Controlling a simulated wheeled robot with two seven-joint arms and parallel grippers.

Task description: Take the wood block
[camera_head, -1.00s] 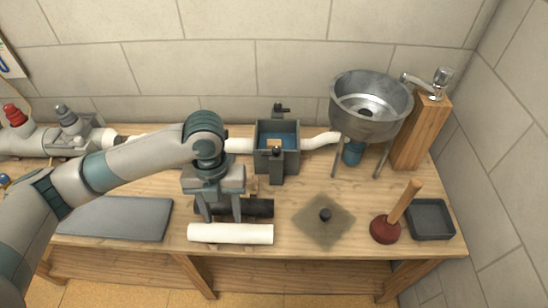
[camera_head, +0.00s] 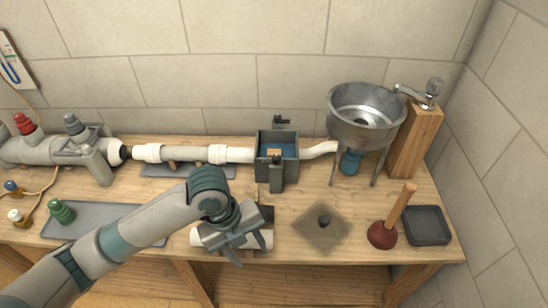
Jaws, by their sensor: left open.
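Several small wooden pieces show, and I cannot tell which is the wood block. One wooden piece (camera_head: 273,153) sits inside the dark open box on the pipe line. A thin bit of wood (camera_head: 257,191) shows just behind my left gripper, mostly hidden by it. Small wooden supports (camera_head: 172,164) stand under the white pipe. My left gripper (camera_head: 238,246) is open and tilted, over or in front of the loose white tube (camera_head: 262,239) at the bench's front edge. It hides much of the tube and a dark holder (camera_head: 267,214) behind it. My right gripper is not in view.
A steel basin (camera_head: 366,115) on legs stands at the back right beside a wooden post (camera_head: 416,140) with a tap. A plunger (camera_head: 384,234) and dark tray (camera_head: 427,225) are at front right.

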